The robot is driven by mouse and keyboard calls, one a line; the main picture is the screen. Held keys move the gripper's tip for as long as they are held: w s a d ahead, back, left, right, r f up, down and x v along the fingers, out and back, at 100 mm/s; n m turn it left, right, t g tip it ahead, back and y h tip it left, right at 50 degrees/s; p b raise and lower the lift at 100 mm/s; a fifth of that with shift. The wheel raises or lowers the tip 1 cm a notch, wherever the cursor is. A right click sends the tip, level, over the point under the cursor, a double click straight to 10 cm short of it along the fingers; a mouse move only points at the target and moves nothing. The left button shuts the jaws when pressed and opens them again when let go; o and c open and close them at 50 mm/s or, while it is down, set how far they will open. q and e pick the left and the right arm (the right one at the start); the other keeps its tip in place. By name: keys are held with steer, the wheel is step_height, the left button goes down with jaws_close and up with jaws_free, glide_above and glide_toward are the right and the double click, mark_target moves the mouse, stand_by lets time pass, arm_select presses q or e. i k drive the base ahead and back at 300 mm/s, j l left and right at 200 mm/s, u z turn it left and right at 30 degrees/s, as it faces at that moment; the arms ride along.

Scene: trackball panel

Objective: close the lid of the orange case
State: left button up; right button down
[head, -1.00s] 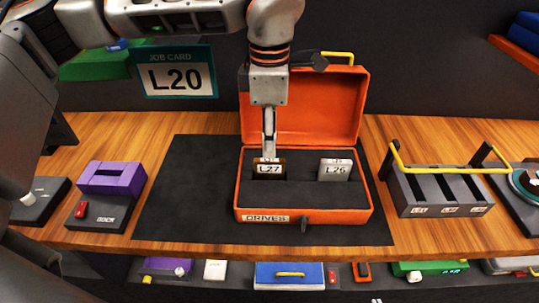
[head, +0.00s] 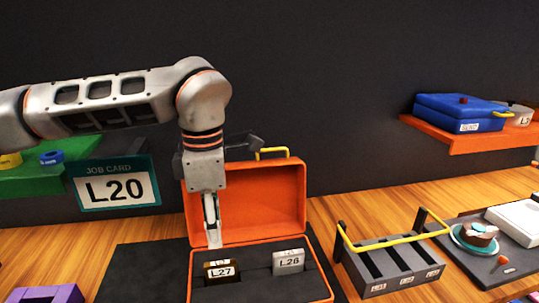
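The orange case (head: 325,298) sits on a dark mat, its front cut off by the bottom edge of the head view. Its lid (head: 262,205) stands open at the back, upright, with a yellow handle (head: 273,152) on top. Inside are a brown block labelled L27 (head: 221,272) and a grey block labelled L26 (head: 289,262). My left gripper (head: 213,240) points down in front of the lid's left part, just above L27, with a small gap showing. Its fingers are seen edge-on, so their opening is unclear. My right gripper is not in view.
A dark rack with a yellow bar (head: 395,244) stands right of the case. Farther right is a tray with a plate of cake (head: 476,237). An orange shelf (head: 460,140) holds a blue case. The L20 job card (head: 116,186) hangs at the left.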

mark_target(261, 200)
steer(key=k, duration=0.95)
